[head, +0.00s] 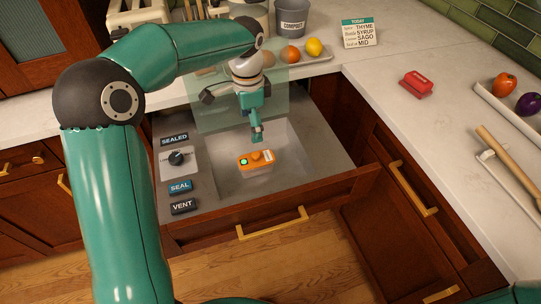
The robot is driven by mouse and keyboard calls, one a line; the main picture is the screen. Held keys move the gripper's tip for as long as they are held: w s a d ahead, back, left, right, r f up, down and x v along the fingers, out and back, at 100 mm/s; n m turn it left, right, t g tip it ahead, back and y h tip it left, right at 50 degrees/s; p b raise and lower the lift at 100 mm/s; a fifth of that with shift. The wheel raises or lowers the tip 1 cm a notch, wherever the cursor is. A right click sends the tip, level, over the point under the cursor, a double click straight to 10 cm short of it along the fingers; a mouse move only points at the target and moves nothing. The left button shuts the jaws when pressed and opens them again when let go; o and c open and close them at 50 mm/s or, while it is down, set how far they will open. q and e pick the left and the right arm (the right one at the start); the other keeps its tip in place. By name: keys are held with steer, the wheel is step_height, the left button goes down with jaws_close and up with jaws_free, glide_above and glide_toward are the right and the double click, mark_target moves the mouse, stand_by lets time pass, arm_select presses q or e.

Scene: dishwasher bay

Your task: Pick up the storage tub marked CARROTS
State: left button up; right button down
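An orange tub (257,166) with a knobbed lid, a green spot and a pale label sits in the recessed chamber of an open drawer (222,190). The label is too small to read, so I cannot tell if it says CARROTS. My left gripper (257,138) points down over the chamber, its narrow tip just above and behind the tub's lid, seemingly apart from it. I see its fingers nearly edge-on and cannot tell if they are open or shut. My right gripper is not in view.
A see-through greenish lid (210,116) stands raised at the chamber's back. Beside the chamber are a SEALED sign (174,140), a knob (177,158), and SEAL (180,187) and VENT (183,206) buttons. A fruit tray (318,55) and menu card (360,32) stand behind.

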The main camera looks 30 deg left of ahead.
mark_target(256, 155)
arm_select(q)
steer(key=f, duration=1.1)
steer(key=shift+w+d+f, duration=0.15)
steer(key=shift+d+f, duration=0.1)
steer(key=shift+f, duration=0.05)
step_height(256, 155, down, 5)
steer(key=shift+r, duration=0.1)
steer(key=c, duration=1.5)
steer(key=shift+o, duration=0.2)
